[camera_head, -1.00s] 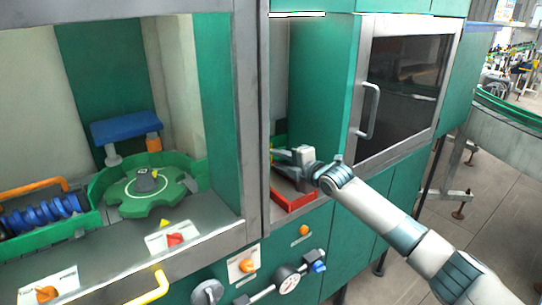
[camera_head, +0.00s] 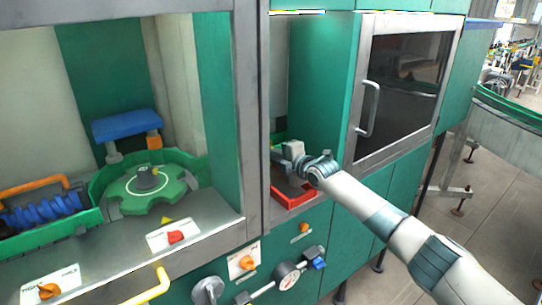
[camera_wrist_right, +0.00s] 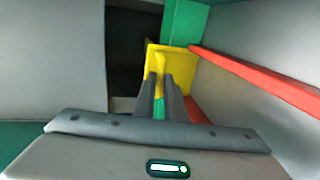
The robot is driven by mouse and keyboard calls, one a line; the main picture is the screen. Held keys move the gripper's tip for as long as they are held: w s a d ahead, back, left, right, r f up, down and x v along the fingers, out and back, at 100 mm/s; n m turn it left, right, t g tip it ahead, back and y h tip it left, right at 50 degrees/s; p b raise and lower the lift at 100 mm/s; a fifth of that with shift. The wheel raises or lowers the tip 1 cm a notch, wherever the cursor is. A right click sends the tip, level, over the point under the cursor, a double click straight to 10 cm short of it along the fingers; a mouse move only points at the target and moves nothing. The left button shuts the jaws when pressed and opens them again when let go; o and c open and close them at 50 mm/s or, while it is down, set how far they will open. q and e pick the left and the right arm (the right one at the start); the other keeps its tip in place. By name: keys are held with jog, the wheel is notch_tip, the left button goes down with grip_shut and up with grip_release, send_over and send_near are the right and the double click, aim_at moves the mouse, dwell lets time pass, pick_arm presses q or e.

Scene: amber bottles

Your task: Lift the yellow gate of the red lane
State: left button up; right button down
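The yellow gate (camera_wrist_right: 181,60) is a plate with an upright rib, straight ahead in the right wrist view. My right gripper (camera_wrist_right: 160,80) has its two dark fingers close on either side of the rib, with only a narrow gap between them, and looks shut on it. In the head view my right gripper (camera_head: 282,152) reaches into the narrow bay beside the glass-door cabinet; its fingertips and the gate are hard to make out there. The red lane (camera_head: 294,199) shows as a red rim below the gripper, and its red wall (camera_wrist_right: 255,80) runs at right in the wrist view. My left gripper is not in view.
A grey frame post (camera_head: 252,120) stands left of the bay and a green wall (camera_head: 318,85) right of it. A green post (camera_wrist_right: 184,22) rises behind the gate. A green star wheel (camera_head: 150,190) is in the left bay. Knobs and a gauge (camera_head: 287,277) are below.

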jog(key=shift+r, duration=0.1)
notch_tip(320, 180, up, 18)
jog(key=p, duration=0.4)
jog(key=shift+f, duration=0.2)
jog(key=shift+r, duration=0.1)
jog(key=c, duration=1.8)
grip_release()
jog(key=shift+w, duration=0.1)
jog(key=shift+d+f, duration=0.1)
jog(key=shift+f, duration=0.15)
jog(key=shift+b+v, duration=3.1)
jog(key=shift+v, duration=5.65)
